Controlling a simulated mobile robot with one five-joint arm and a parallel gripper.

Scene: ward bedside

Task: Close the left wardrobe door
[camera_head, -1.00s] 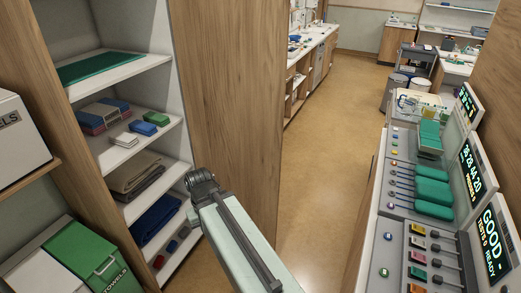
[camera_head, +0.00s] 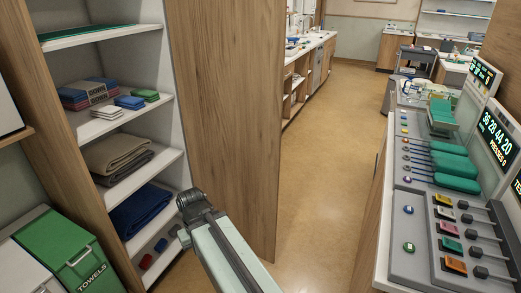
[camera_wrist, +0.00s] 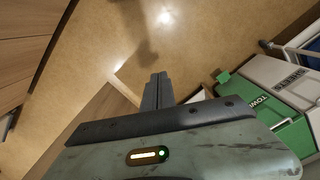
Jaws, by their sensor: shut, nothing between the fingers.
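A tall wooden panel (camera_head: 225,125), which looks like a wardrobe door, stands at the right side of the open wardrobe shelves (camera_head: 92,42). I cannot tell for sure whether it is the left door. Its lower end is near the floor. The end of my arm is low in front of the shelves, left of the panel's lower part. In the wrist view my gripper (camera_wrist: 157,88) is shut and empty, pointing over the floor. No contact with the panel is visible. My fingers are not clearly seen in the head view.
The shelves hold folded blankets (camera_head: 118,155) and small boxes. A green and white towels bin (camera_head: 65,250) stands at lower left; it also shows in the wrist view (camera_wrist: 290,138). A console with levers (camera_head: 420,215) borders the right. Open floor (camera_head: 330,130) lies between panel and console.

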